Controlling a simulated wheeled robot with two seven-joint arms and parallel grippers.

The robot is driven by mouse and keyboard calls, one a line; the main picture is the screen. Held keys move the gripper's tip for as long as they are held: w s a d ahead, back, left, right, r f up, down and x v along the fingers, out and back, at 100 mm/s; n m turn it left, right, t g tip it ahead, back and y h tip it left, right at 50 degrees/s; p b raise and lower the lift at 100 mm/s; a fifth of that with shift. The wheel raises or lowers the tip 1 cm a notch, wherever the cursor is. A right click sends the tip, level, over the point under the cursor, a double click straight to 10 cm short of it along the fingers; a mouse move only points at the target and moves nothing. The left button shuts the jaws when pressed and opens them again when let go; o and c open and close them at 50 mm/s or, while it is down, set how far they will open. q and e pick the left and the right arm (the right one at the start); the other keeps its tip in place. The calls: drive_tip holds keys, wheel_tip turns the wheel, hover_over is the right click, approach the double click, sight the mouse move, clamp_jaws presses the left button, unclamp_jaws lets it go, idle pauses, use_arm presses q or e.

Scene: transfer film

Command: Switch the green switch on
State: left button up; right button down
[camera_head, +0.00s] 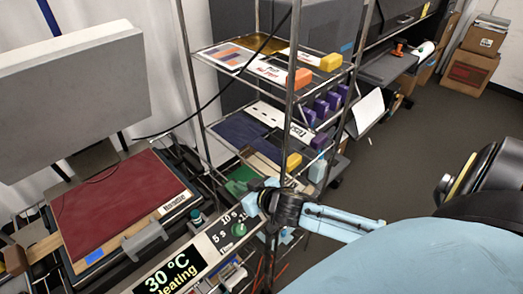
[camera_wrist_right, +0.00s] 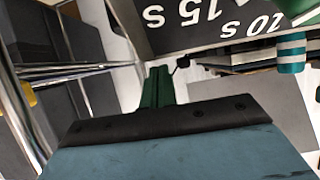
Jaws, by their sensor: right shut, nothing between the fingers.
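A teal-green capped switch (camera_head: 196,215) stands at the far edge of the grey control panel (camera_head: 205,243); its ringed cap also shows at the right in the right wrist view (camera_wrist_right: 291,50). The panel also carries a green round knob (camera_head: 239,229) between its second marks. My right gripper (camera_head: 250,203) is shut and empty at the panel's far right corner, apart from the teal switch and to its right. Its dark green fingers (camera_wrist_right: 157,88) show together in the wrist view. My left gripper is out of view.
A display reading 30 °C (camera_head: 170,272) is on the panel. A press with a dark red plate (camera_head: 115,203) and a raised grey lid (camera_head: 70,88) stands left. A metal rack (camera_head: 290,110) with several coloured blocks stands close behind my right gripper.

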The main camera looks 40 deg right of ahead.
drive_tip(key=r+p, duration=0.3)
drive_tip(key=shift+s+r, duration=0.3)
drive_tip(key=shift+s+f+b, duration=0.2)
drive_tip(key=shift+s+f, duration=0.05)
drive_tip(key=shift+s, duration=0.25)
drive_tip(key=shift+s+f+b, duration=0.15)
drive_tip(key=shift+s+f, duration=0.1)
drive_tip(key=shift+s, duration=0.25)
drive_tip(key=s, duration=0.8)
drive_tip(key=shift+d+r+b, duration=0.35)
drive_tip(key=shift+d+b, duration=0.05)
drive_tip(key=shift+b, duration=0.05)
